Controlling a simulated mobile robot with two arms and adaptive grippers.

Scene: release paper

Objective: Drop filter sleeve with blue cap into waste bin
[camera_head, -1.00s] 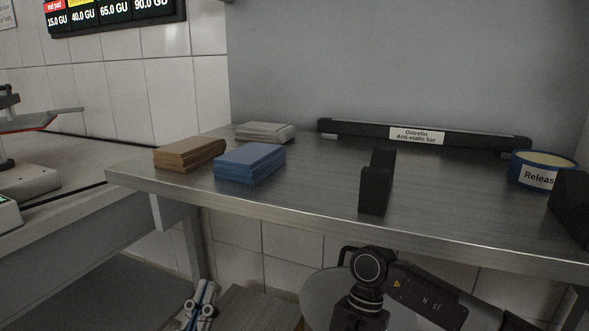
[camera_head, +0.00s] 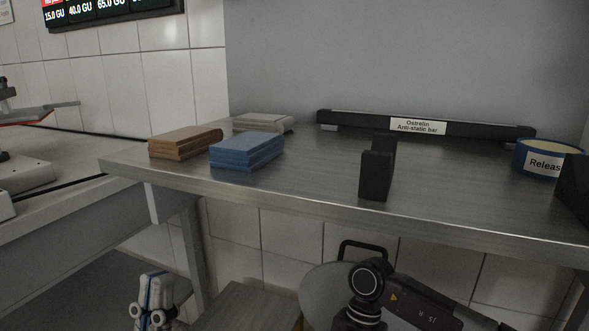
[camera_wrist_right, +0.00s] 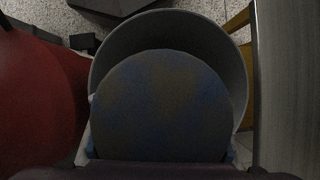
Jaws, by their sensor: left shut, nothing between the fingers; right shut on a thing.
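In the right wrist view my right gripper (camera_wrist_right: 160,152) is shut on the filter sleeve (camera_wrist_right: 160,105). The sleeve shows as a large dark round end with dull blue and brown patches; its length and a distinct blue cap cannot be made out. Behind it is the round grey mouth of the waste bin (camera_wrist_right: 222,50), overlapped by the sleeve in this view. The depth between them is hard to tell. In the head view my left gripper (camera_head: 154,304) is shut and empty at the lower left, below the bench. My right gripper is out of the head view.
A steel bench (camera_head: 310,180) carries brown pads (camera_head: 184,143), blue pads (camera_head: 246,152), grey pads (camera_head: 262,123), black blocks (camera_head: 376,175), an anti-static bar (camera_head: 480,130) and a blue-rimmed tub (camera_head: 535,163). A red object (camera_wrist_right: 40,100) stands left of the bin in the wrist view.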

